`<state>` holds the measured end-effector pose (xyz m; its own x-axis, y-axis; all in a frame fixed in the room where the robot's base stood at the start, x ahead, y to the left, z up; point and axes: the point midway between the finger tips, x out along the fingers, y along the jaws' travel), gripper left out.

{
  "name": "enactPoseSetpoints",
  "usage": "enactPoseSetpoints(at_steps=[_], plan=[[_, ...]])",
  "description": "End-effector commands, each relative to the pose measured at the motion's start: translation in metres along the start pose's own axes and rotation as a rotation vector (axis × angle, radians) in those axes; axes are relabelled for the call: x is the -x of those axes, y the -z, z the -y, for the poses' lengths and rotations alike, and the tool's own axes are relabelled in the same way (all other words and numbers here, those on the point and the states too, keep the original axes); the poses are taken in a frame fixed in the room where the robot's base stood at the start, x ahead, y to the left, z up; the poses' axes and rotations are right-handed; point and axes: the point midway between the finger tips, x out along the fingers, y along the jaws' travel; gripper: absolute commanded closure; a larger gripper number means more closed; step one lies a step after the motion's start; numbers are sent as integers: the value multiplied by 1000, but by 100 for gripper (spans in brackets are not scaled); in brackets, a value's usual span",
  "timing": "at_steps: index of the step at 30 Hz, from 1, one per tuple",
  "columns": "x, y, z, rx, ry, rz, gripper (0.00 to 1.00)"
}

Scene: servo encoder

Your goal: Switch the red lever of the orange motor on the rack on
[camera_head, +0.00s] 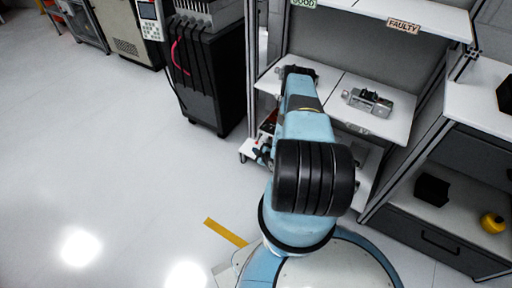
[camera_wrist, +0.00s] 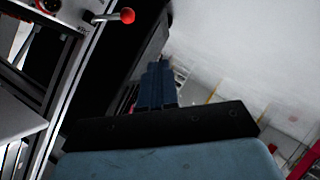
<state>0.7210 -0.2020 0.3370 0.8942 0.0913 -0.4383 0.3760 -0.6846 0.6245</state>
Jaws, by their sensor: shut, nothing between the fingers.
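A red ball-tipped lever (camera_wrist: 126,15) on a thin metal stem shows at the top of the wrist view, left of centre, fixed to a metal frame or panel. My gripper (camera_wrist: 160,68) is shut and empty in the middle of the wrist view, below and to the right of the red ball and apart from it. In the head view my arm hides part of the rack (camera_head: 340,82), and I cannot make out the gripper there. A small red patch (camera_head: 268,122) shows on a lower level beside my arm. No orange motor body can be clearly made out.
A grey metal device (camera_head: 368,102) lies on the rack shelf, right of my arm. "GOOD" and "FAULTY" labels mark the upper shelf. A black cabinet (camera_head: 205,75) stands left of the rack. Another shelf unit (camera_head: 455,215) is at right. The floor at left is clear.

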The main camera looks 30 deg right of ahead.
Motion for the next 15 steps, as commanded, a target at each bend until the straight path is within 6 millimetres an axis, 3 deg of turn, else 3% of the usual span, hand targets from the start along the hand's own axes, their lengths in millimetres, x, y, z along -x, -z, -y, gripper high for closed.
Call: enactPoseSetpoints(at_steps=[7, 15], plan=[[43, -6, 16, -2, 1, 2, 100], [66, -9, 24, -2, -2, 1, 100]])
